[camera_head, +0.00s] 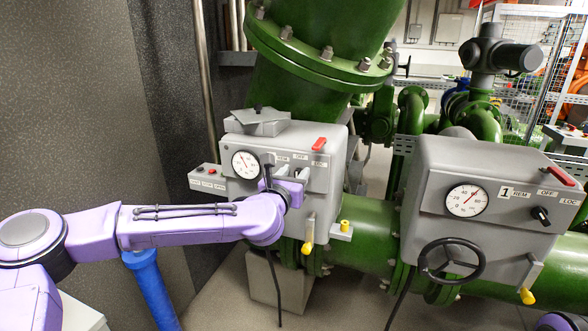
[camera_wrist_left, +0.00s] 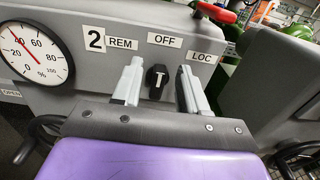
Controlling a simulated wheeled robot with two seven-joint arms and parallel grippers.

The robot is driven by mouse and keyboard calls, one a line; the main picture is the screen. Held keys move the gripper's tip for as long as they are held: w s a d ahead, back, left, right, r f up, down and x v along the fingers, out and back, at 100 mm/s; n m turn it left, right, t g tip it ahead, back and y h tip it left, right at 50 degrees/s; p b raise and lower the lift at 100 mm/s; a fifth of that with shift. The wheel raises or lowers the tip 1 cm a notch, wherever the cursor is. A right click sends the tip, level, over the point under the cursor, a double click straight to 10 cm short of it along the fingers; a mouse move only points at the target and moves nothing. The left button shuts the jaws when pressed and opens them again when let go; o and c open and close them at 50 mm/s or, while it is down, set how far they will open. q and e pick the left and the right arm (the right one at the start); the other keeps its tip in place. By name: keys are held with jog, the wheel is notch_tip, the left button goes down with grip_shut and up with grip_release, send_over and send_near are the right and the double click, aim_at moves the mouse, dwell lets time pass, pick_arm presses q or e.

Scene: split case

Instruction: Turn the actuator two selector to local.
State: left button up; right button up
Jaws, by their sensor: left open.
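The actuator two box (camera_head: 325,190) is the grey box left of centre in the head view. It also fills the left wrist view (camera_wrist_left: 190,38), with a "2" plate and REM, OFF and LOC labels. Its selector (camera_wrist_left: 157,78) is a small black knob with a white mark, below the OFF label. The mark looks roughly upright, toward OFF. My left gripper (camera_head: 291,173) is in front of this box. In the left wrist view its two fingers (camera_wrist_left: 159,82) are apart, one on each side of the knob, with gaps visible. The arm hides the knob in the head view. My right gripper is not in view.
A second grey box (camera_head: 425,185), marked 1, stands at the right with a gauge, black knob (camera_head: 540,215) and handwheel (camera_head: 452,260). A red lever (camera_head: 319,144) sits on actuator two's upper edge. Green pipes (camera_head: 365,225) run behind. A push-button box (camera_head: 208,179) is at left.

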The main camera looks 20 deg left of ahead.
pick_arm(q)
jog(key=shift+w, duration=0.15)
grip_shut()
jog(key=shift+f, duration=0.1)
jog(key=m+b, duration=0.2)
jog(key=m, duration=0.1)
jog(key=shift+d+m, duration=0.3)
jog(key=shift+d+f+m+b, duration=0.2)
jog(key=shift+m+b, duration=0.15)
jog(key=shift+m, duration=0.95)
jog(key=shift+d+f+m+b, duration=0.1)
jog(key=shift+d+m+b, duration=0.2)
jog(key=shift+m, duration=1)
jog(key=shift+a, duration=0.1)
